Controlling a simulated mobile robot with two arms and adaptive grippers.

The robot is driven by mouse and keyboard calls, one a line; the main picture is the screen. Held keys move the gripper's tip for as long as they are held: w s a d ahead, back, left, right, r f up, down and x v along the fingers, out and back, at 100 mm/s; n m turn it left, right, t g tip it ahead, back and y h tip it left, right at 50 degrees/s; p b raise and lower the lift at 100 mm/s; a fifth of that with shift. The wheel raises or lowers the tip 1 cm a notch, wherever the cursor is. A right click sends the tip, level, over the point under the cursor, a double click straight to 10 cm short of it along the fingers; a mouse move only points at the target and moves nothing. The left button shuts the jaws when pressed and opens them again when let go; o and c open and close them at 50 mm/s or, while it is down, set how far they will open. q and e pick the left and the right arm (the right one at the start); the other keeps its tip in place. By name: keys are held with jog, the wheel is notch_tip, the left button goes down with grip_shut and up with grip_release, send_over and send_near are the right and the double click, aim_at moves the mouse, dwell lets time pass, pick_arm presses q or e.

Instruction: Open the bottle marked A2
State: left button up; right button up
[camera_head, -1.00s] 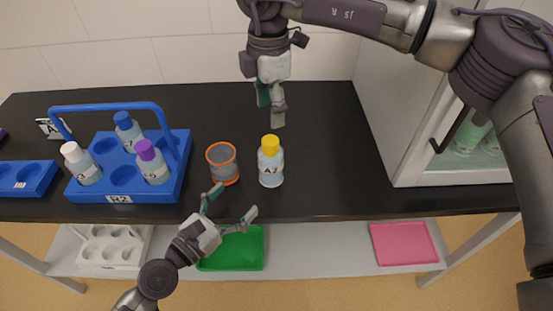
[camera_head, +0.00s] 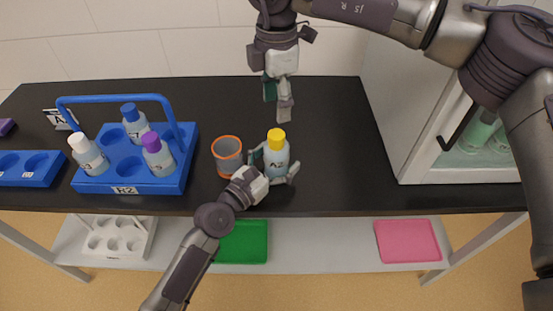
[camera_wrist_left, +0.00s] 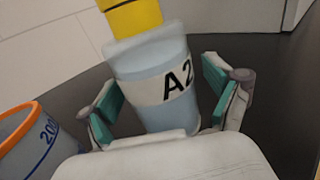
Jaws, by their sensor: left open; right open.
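The bottle marked A2 (camera_head: 276,157) stands upright on the black bench, with a yellow cap (camera_head: 276,136) on it. In the left wrist view the bottle (camera_wrist_left: 158,90) shows its A2 label, and its cap (camera_wrist_left: 132,18) runs out of the top edge. My left gripper (camera_head: 273,167) is open, with its fingers on either side of the bottle's body; in the left wrist view gaps show beside the fingers (camera_wrist_left: 162,98). My right gripper (camera_head: 278,101) is open and empty, pointing down above the bench behind the bottle.
An orange-rimmed beaker (camera_head: 227,157) stands just left of the bottle. A blue rack (camera_head: 122,190) with several bottles is farther left. A cabinet (camera_head: 430,175) stands at the right. The bench right of the bottle is clear.

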aim_at(276, 134)
pick_arm(q)
jog(key=shift+c, duration=0.2)
grip_shut()
pick_arm(e)
jog(key=m, duration=0.4)
jog(key=shift+f, duration=4)
